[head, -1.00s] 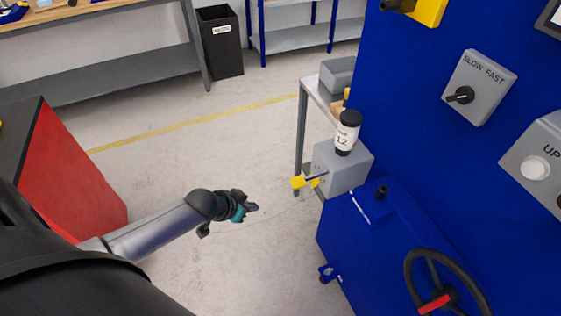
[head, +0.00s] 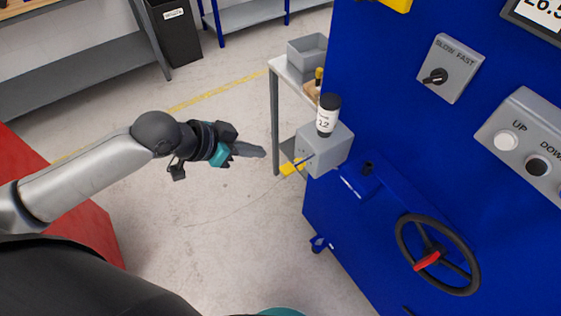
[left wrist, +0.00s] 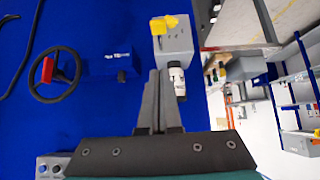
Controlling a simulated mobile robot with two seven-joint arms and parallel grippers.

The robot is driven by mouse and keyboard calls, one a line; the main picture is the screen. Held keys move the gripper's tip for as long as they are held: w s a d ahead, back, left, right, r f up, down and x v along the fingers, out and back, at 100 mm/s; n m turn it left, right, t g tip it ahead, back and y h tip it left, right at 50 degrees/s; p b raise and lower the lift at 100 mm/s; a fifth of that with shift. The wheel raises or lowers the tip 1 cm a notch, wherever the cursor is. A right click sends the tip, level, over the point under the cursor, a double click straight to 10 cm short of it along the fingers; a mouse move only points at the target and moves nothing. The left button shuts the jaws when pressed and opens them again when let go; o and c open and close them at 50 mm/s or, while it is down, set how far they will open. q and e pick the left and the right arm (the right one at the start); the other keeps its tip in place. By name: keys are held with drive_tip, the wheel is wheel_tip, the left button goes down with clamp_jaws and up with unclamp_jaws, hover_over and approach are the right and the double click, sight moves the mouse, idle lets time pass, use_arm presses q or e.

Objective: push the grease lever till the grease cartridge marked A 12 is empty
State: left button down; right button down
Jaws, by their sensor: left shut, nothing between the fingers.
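The grease cartridge (head: 326,117) is a white cylinder with a black cap. It stands upright on a grey pump box (head: 325,150) at the blue machine's side; "12" is readable on its label. The grease lever (head: 293,167) has a yellow end and sticks out left of the box on a thin rod. My left gripper (head: 263,152) is shut and empty, left of the lever and apart from it in the head view. In the left wrist view, the shut fingers (left wrist: 160,75) point toward the box (left wrist: 178,44), with the yellow lever end (left wrist: 164,24) beyond them and the cartridge (left wrist: 178,82) beside them.
The blue machine (head: 390,120) fills the right, with a black handwheel (head: 437,255), a slow/fast switch (head: 449,68) and up/down buttons (head: 520,150). A small table with a grey bin (head: 308,55) stands behind the box. A red cabinet (head: 65,215) is at left; open floor lies between.

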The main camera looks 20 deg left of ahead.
use_arm(q)
drive_tip(key=b, duration=0.1)
hover_over(291, 166)
drive_tip(key=s+a, duration=0.2)
drive_tip(key=s, duration=0.1)
wheel_tip(291, 166, down, 7)
drive_tip(key=f, duration=0.1)
drive_tip(key=w+f, duration=0.1)
drive_tip(key=f, duration=0.1)
drive_tip(key=shift+d+b, duration=0.1)
drive_tip(key=shift+b, duration=0.25)
drive_tip(key=shift+s+f, duration=0.1)
drive_tip(key=shift+f, duration=0.45)
drive_tip(key=shift+f, duration=0.1)
